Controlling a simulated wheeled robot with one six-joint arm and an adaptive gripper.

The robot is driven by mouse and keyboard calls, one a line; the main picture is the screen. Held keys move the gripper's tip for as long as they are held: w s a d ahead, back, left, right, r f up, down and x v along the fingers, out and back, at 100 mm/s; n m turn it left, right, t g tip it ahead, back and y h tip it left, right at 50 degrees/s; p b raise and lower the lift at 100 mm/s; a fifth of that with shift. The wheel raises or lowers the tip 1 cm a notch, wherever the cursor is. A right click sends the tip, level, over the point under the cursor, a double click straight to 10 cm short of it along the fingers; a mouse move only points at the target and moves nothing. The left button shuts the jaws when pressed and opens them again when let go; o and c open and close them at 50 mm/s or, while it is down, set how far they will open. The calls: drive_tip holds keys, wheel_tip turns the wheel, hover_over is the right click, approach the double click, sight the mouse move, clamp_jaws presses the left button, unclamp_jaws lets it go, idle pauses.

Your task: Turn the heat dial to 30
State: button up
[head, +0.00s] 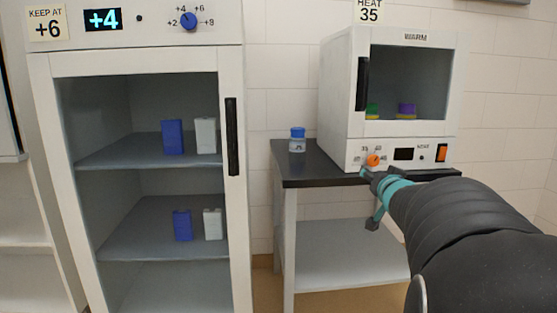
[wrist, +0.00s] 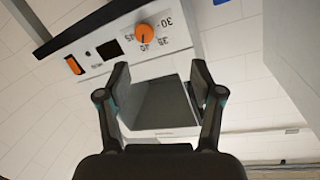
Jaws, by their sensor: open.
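The heat dial (head: 374,160) is an orange knob on the lower front panel of the white warming cabinet (head: 333,90). It also shows in the wrist view (wrist: 145,33), where the picture is turned over and numbers, 30 among them, ring the knob. Which number its mark points at is too small to tell surely. My gripper (head: 368,198) is just in front of and below the dial in the head view. In the wrist view my gripper (wrist: 160,78) has its fingers spread apart with nothing between them, and the dial lies beyond the tips. A sign above the cabinet reads HEAT 35 (head: 369,11).
An orange rocker switch (head: 441,153) and a dark display (head: 403,154) sit right of the dial. The cabinet stands on a dark-topped table (head: 315,172) with a blue-capped jar (head: 297,139) at left. A tall fridge (head: 240,200) with a black handle stands further left.

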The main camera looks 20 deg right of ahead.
sight(375, 160)
drive_tip(key=w+d+f+t+y, duration=0.1)
drive_tip(key=d+t+y, duration=0.1)
drive_tip(key=d, duration=0.6)
drive_tip(key=x, duration=1.3)
drive_tip(key=shift+w+a+b, duration=0.25)
drive_tip(key=shift+w+b, duration=0.05)
drive_tip(key=shift+w, duration=0.05)
drive_tip(key=c, duration=1.1)
